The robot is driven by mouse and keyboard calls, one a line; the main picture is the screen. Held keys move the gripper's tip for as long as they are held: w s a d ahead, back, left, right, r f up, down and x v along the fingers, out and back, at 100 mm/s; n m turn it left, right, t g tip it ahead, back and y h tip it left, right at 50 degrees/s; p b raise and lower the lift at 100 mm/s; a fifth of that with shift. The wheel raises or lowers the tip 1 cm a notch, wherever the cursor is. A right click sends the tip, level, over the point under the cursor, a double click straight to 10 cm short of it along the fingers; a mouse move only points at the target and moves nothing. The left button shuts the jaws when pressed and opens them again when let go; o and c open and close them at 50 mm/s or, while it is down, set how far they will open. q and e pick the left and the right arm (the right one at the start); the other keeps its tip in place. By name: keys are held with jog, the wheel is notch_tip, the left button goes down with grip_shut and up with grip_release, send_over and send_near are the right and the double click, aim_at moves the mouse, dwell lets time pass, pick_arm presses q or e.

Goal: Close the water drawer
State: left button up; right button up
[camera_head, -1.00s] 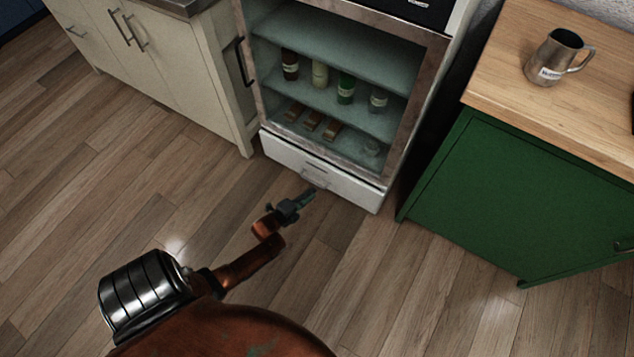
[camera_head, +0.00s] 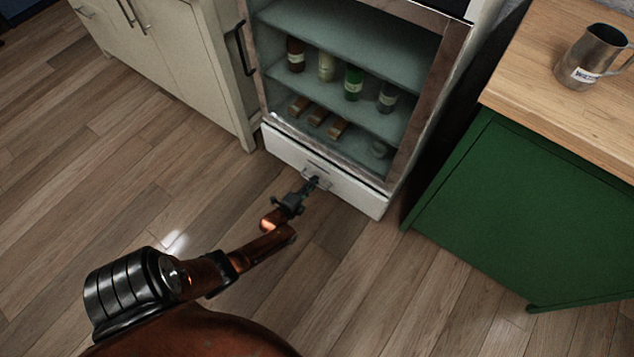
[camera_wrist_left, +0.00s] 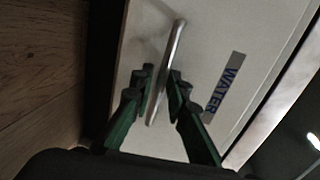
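The water drawer (camera_head: 350,191) is the white drawer at the bottom of the glass-fronted cabinet. Its front stands close to the cabinet; any gap is hard to judge. In the left wrist view its pale front carries a blue WATER label (camera_wrist_left: 223,88). A slim metal drawer handle (camera_wrist_left: 178,35) crosses that view, nearly upright. My left gripper (camera_head: 313,182) is at the handle in the head view. In the wrist view its green fingers (camera_wrist_left: 161,74) lie close on both sides of the handle, nearly closed on it. My right gripper is not in view.
The cabinet (camera_head: 430,110) holds bottles and small brown blocks behind its frame. Cream cupboards (camera_head: 185,60) stand to the left. A green cabinet (camera_head: 530,210) with a wooden top and a metal jug (camera_head: 590,62) stands to the right. The wooden floor (camera_head: 90,170) is clear.

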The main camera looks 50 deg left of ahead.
pick_arm(q)
jog(key=shift+w, duration=0.3)
jog(key=shift+c, duration=0.3)
grip_shut()
